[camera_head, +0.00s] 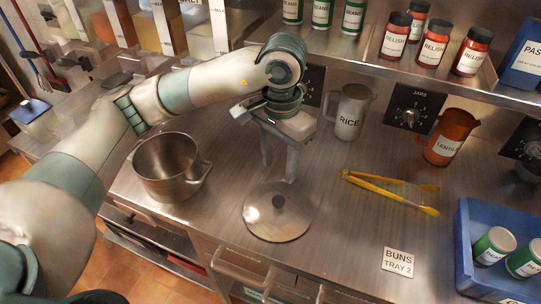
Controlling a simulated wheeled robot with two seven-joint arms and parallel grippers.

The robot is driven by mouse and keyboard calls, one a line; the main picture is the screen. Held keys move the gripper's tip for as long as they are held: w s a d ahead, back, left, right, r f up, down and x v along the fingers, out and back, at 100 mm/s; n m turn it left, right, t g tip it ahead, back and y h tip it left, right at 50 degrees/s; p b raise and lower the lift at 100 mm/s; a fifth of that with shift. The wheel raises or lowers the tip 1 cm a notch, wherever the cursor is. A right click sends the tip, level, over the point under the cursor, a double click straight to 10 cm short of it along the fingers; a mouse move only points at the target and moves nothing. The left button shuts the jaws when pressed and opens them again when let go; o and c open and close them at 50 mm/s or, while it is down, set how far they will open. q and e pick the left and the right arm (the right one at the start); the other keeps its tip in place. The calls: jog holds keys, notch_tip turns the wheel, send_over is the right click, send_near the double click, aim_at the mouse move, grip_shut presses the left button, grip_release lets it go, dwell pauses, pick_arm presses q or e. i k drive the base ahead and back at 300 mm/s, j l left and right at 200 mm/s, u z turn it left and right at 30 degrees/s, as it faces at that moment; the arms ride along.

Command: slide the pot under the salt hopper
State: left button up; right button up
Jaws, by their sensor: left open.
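The pot (170,168) is a metal pot with side handles, standing open and upright on the steel counter at the left. Its round lid (262,222) with a dark knob lies on the counter to the right of it. Several clear hoppers (205,42) with labels stand at the top left, behind the pot; I cannot read for certain which is salt. My left gripper (278,172) points down, open and empty, above the counter behind the lid and right of the pot, apart from both. My right gripper is out of view.
Yellow tongs (390,187) lie right of the lid. A white RICE jug (351,110) and an orange LENTILS jug (451,136) stand at the back. A blue crate (466,235) with cans is at the right. A shelf with red jars (433,43) overhangs the counter.

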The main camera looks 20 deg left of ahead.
aim_at(168, 166)
jog(key=u, duration=1.45)
